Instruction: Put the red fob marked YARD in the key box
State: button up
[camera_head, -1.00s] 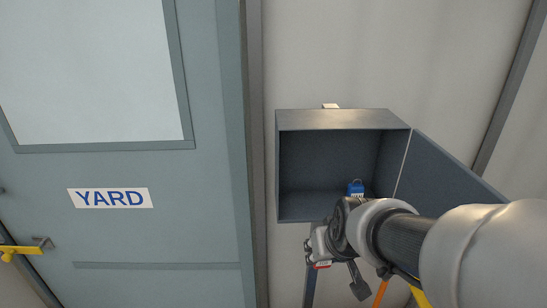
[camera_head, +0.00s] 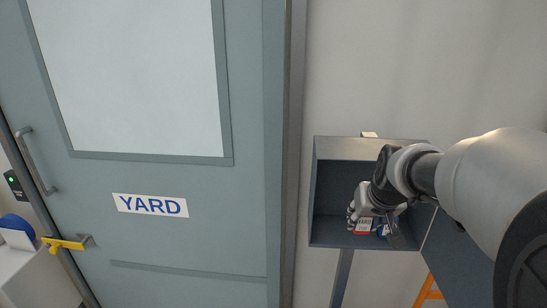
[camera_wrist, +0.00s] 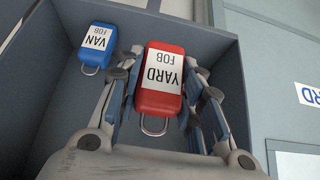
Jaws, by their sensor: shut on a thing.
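The red fob marked YARD (camera_wrist: 162,82) is between the fingers of my gripper (camera_wrist: 160,95) in the wrist view, its label facing the camera. In the head view my gripper (camera_head: 364,222) is inside the open front of the grey key box (camera_head: 323,185), with the red fob (camera_head: 362,228) low in it near the box floor. I cannot tell whether the fob touches the floor. The key box wall (camera_wrist: 215,75) also shows in the wrist view. A blue fob marked VAN (camera_wrist: 97,47) is in the box beside the red one, apart from it.
The box's door (camera_head: 455,245) stands open at the right. The grey door with the YARD sign (camera_head: 150,205) is to the left, with a yellow latch (camera_head: 62,243) and a handle (camera_head: 38,160). An orange object (camera_head: 428,292) is below the box.

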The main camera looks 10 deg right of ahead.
jog(key=x, duration=0.4)
jog(key=b+x, duration=0.1)
jog(key=x, duration=0.3)
jog(key=shift+w+f, duration=0.1)
jog(key=shift+w, duration=0.35)
jog(key=shift+w+d+f, duration=0.1)
jog(key=shift+w, duration=0.05)
jog(key=shift+f, duration=0.1)
jog(key=o, duration=1.1)
jog(key=shift+c, duration=0.2)
